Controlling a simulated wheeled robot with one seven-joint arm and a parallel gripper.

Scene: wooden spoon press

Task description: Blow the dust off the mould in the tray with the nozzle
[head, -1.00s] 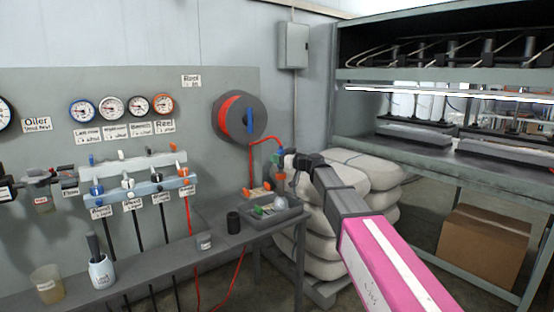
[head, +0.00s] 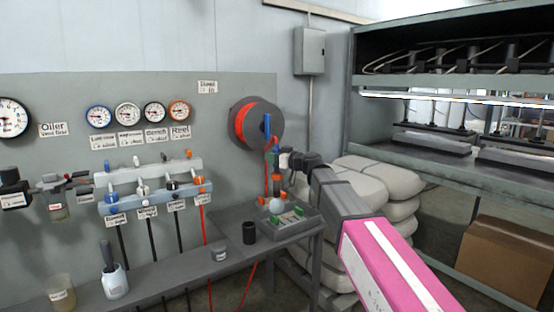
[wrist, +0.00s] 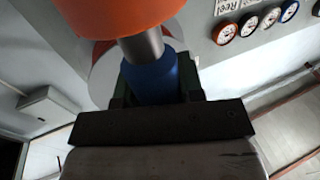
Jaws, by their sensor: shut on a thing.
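My gripper (head: 275,163) is above the tray at the bench's right end. It is shut on the nozzle, whose blue body (wrist: 152,80) sits between the jaws in the wrist view. A metal stem and a large orange part (wrist: 115,15) extend from that body. In the head view the nozzle's orange end (head: 277,188) points down over the tray. The grey tray (head: 312,222) holds small green and orange pieces. A pale rounded thing (head: 276,206), perhaps the mould, shows just under the orange end. I cannot tell whether they touch, and no dust can be made out.
A red hose reel (head: 240,122) is on the wall panel behind. A black cup (head: 249,232) and a small grey cup (head: 219,252) stand left of the tray. White sacks (head: 375,178) are stacked right of the bench, beside a metal rack (head: 450,173).

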